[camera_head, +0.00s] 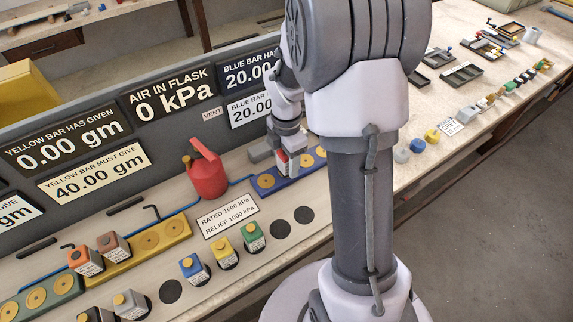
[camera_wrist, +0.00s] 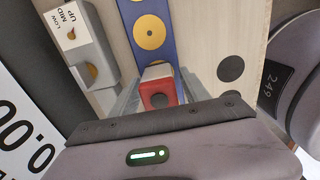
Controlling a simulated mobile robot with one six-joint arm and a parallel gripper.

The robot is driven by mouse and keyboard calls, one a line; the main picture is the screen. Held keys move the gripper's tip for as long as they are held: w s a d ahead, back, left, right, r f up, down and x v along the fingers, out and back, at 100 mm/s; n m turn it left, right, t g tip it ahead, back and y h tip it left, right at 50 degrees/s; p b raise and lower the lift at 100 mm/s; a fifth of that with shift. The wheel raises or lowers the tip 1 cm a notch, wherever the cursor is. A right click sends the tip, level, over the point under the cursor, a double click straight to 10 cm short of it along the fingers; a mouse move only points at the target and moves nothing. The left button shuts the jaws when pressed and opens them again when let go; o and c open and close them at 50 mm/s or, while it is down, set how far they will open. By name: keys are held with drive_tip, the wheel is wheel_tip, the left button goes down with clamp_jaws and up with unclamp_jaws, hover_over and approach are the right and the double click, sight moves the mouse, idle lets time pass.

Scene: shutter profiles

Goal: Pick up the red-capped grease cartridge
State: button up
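The red-capped grease cartridge (camera_wrist: 160,92) shows between my gripper's fingers in the wrist view, with its red part facing the camera. In the head view the red cartridge (camera_head: 282,162) with a white label sits at the blue bar (camera_head: 285,180), below my wrist. My gripper (camera_wrist: 160,88) has one finger on each side of it, with no clear gap showing, so it looks shut on the cartridge. The cartridge's base is hidden, and I cannot tell whether it is clear of the bar. The arm hides part of the bar in the head view.
A red flask (camera_head: 206,175) stands close left of my gripper. A grey selector block (camera_wrist: 85,40) is beside the blue bar. Blue, yellow and green-capped cartridges (camera_head: 224,252) stand in front. Dark round spots (camera_head: 281,229) on the bench are empty. Display panels (camera_head: 170,105) rise behind.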

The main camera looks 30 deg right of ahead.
clamp_jaws()
drive_tip(key=shift+r, duration=0.1)
